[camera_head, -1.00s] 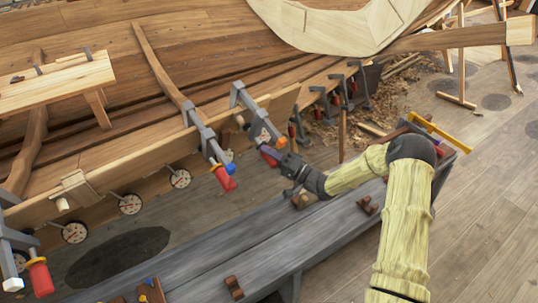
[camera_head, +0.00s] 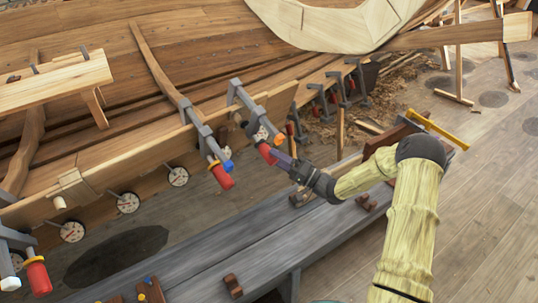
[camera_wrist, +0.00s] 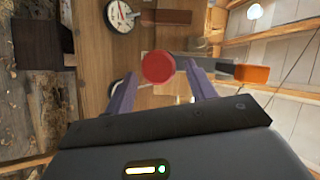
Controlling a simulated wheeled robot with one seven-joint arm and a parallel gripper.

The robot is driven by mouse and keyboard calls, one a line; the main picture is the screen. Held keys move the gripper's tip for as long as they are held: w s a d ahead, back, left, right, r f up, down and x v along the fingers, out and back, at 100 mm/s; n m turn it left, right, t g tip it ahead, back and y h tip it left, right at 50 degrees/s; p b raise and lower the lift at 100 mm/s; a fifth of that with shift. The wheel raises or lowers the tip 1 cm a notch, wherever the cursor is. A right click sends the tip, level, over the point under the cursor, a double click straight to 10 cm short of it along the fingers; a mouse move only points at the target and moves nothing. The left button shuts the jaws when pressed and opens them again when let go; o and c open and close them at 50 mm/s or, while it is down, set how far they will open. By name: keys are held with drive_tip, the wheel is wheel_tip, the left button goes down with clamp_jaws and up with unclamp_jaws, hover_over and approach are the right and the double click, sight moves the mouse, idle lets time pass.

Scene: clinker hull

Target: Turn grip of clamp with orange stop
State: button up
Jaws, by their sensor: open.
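The clamp with the orange stop (camera_head: 278,139) hangs on the hull's edge plank, its red grip (camera_head: 266,153) pointing down and right. My gripper (camera_head: 275,157) is open at the free end of this grip. The orange stop (camera_wrist: 252,74) is to the right, beyond the right finger. Whether the fingertips overlap the grip's length is hard to tell.
A clamp with a blue stop (camera_head: 228,164) and red grip hangs just left. Another red-gripped clamp (camera_head: 38,275) is at the lower left. Round dials (camera_head: 178,177) line the plank below. A grey bench (camera_head: 200,262) runs below my arm.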

sight(267, 154)
drive_tip(key=b+v, duration=0.1)
drive_tip(key=v, duration=1.2)
drive_tip(key=shift+f, duration=0.15)
drive_tip(key=shift+s+d, duration=0.1)
drive_tip(key=shift+s, duration=0.05)
idle(0.5)
drive_tip(key=s+a+f+n+t+h+b, duration=0.1)
drive_tip(key=s+a+f+n+t+h, duration=0.1)
drive_tip(key=s+a+n+t+h, duration=0.2)
drive_tip(key=n+t, duration=0.3)
drive_tip(key=shift+s+a+f+n+t, duration=0.25)
drive_tip(key=shift+s+n+t, duration=0.05)
drive_tip(key=shift+t, duration=0.1)
drive_tip(key=shift+w, duration=0.15)
drive_tip(key=p+x, duration=0.1)
drive_tip(key=x, duration=1.6)
drive_tip(key=shift+a+r+p, duration=0.1)
drive_tip(key=shift+a+p, duration=0.1)
drive_tip(key=shift+p, duration=0.1)
